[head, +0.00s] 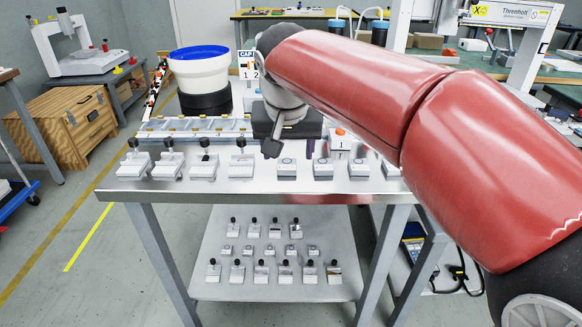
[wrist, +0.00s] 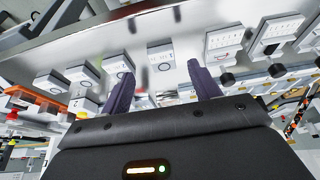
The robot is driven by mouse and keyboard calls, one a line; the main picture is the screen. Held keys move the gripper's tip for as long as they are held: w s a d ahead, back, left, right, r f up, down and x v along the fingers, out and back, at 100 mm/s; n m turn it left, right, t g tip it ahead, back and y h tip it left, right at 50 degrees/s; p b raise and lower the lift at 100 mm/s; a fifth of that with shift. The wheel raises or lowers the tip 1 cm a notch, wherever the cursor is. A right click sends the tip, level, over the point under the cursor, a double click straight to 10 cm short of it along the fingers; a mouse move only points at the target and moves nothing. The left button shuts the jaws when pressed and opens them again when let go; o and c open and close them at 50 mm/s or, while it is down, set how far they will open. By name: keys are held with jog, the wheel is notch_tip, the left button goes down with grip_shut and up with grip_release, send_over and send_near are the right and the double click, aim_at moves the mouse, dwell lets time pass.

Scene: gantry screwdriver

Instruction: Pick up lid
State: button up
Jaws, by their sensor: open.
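My gripper (head: 291,150) is open and empty above the steel table, fingers pointing down. In the wrist view my gripper (wrist: 158,74) has its two dark fingers apart. A light grey block with a ring mark, likely a lid (head: 287,168), sits on the table just in front of the fingers. In the wrist view this lid (wrist: 160,57) appears between the fingertips, apart from them. Similar ring-marked blocks (head: 323,169) stand in a row to its right. I cannot tell for certain which piece is the task's lid.
Grey blocks with dark knobs (head: 204,167) stand on the left of the steel table (head: 262,192). A lower shelf (head: 210,292) holds several more pieces.

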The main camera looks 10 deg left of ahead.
aim_at(287, 169)
jog(key=x, duration=0.4)
jog(key=shift+s+a+f, duration=0.15)
jog(key=shift+f, duration=0.1)
jog(key=shift+c, duration=0.4)
jog(key=c, duration=1)
